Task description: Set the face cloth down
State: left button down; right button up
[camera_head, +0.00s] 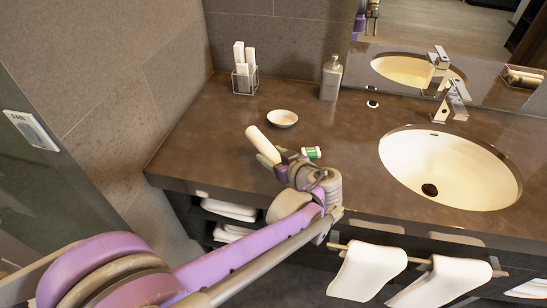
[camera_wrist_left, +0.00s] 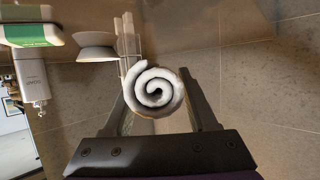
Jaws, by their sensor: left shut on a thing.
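The face cloth (camera_head: 262,140) is a white roll, held by my left gripper (camera_head: 279,157) above the left part of the counter. In the left wrist view the cloth (camera_wrist_left: 154,92) shows end-on as a spiral between the two fingers of my left gripper (camera_wrist_left: 156,100), which is shut on it. I cannot tell from these frames whether the cloth touches the counter. A small white dish (camera_head: 282,118) is just behind the cloth, and a small green and white item (camera_head: 311,153) is to its right. My right gripper is not in view.
The dark counter (camera_head: 210,150) has bare room left of the cloth. A wire holder with white rolls (camera_head: 244,70) and a soap bottle (camera_head: 331,78) stand at the back. The sink (camera_head: 450,165) is at the right. White towels (camera_head: 368,272) hang from a front rail.

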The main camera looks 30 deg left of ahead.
pick_arm(q)
jog(key=shift+w+f+b, duration=0.1)
jog(key=shift+f+b, duration=0.25)
jog(key=shift+f, duration=2.2)
jog(key=shift+f, duration=0.1)
jog(key=shift+c, duration=1)
grip_release()
jog(key=v, duration=1.2)
jog(key=shift+p, duration=0.3)
